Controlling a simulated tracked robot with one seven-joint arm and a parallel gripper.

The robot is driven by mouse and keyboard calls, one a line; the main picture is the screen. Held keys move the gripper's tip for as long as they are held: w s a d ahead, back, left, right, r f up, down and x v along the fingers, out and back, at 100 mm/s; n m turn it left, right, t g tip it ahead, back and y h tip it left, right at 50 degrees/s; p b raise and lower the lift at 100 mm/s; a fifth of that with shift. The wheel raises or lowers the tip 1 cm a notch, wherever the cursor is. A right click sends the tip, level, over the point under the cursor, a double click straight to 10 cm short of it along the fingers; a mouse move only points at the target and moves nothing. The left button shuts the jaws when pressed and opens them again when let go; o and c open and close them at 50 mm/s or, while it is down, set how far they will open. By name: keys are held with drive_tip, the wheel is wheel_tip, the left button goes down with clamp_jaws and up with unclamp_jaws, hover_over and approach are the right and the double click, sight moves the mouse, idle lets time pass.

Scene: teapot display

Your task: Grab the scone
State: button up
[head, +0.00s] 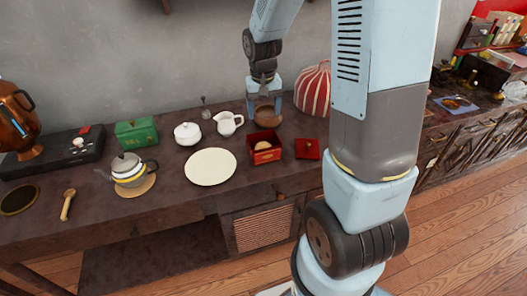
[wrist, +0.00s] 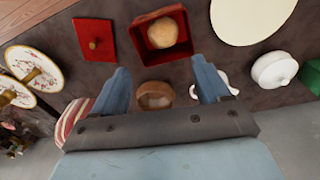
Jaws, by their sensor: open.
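The scone (wrist: 163,32) is a round, tan bun inside an open red box (wrist: 139,47) in the wrist view. In the head view the scone (head: 262,146) shows inside the red box (head: 277,155) on the dark counter. The red lid (wrist: 96,39) lies flat beside the box; it also shows in the head view (head: 308,149). My gripper (wrist: 166,75) is open and empty, with its blue fingers spread and pointing toward the box side. In the head view my gripper (head: 265,98) hangs above a brown bowl (head: 268,117), behind the box.
A white creamer (head: 228,123) and a white lidded pot (head: 187,134) stand left of the bowl. A striped red and white cozy (head: 313,90) stands close on the right. A pale plate (head: 210,167) lies left of the box. A teapot (head: 130,170) stands farther left.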

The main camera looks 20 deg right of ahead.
sight(264, 146)
drive_tip(key=shift+g, duration=0.3)
drive_tip(key=f, duration=0.8)
drive_tip(key=w+f, duration=0.1)
drive_tip(key=f, duration=0.4)
drive_tip(key=shift+d, duration=0.1)
drive_tip(key=f, duration=0.1)
drive_tip(key=s+f, duration=0.1)
drive_tip(key=shift+s+f, duration=0.3)
drive_tip(key=shift+f, duration=0.1)
drive_tip(key=w+f, duration=0.2)
drive_tip(key=f, duration=0.1)
drive_tip(key=shift+w, duration=0.3)
drive_tip(key=shift+s+r, duration=0.65)
drive_tip(key=shift+r, duration=0.05)
drive_tip(key=shift+w+f, duration=0.2)
drive_tip(key=shift+w, duration=0.05)
drive_tip(key=shift+c, duration=1)
drive_tip(key=shift+r, duration=0.1)
drive_tip(key=c, duration=0.5)
